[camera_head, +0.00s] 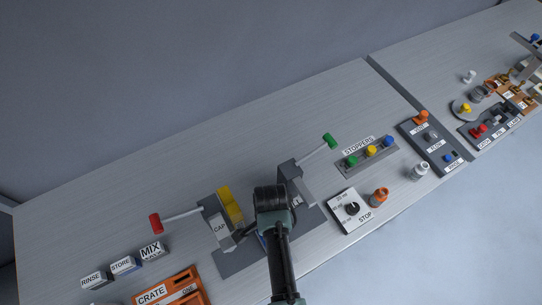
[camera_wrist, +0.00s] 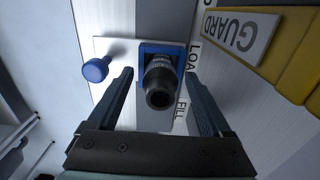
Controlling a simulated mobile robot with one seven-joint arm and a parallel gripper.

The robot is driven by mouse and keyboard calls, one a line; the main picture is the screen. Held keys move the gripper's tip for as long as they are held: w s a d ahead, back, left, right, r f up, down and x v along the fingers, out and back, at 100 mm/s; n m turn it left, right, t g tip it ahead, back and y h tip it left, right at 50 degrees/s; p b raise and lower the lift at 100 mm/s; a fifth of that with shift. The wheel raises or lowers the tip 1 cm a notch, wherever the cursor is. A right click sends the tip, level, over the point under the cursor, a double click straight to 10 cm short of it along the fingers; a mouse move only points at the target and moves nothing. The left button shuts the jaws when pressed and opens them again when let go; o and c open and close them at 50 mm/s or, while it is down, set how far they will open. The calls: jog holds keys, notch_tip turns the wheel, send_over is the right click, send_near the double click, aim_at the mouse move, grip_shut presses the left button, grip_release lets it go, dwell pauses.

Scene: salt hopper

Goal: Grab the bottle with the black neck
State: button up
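In the wrist view a bottle with a black neck (camera_wrist: 160,88) stands in a blue square holder (camera_wrist: 146,48) on a white plate, its dark open mouth facing the camera. My gripper (camera_wrist: 158,78) is open, one finger on each side of the bottle, with a visible gap to the neck on both sides. How far the fingertips reach down beside the bottle is hard to tell.
A blue knob (camera_wrist: 96,69) is left of the bottle. A yellow guard (camera_wrist: 297,70) is at right. In the head view, a green-tipped lever (camera_head: 329,141) and a red-tipped lever (camera_head: 156,222) flank my arm. An orange bottle (camera_head: 379,197) and a white bottle (camera_head: 420,171) stand farther right.

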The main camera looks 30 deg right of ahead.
grip_shut()
dwell(0.3)
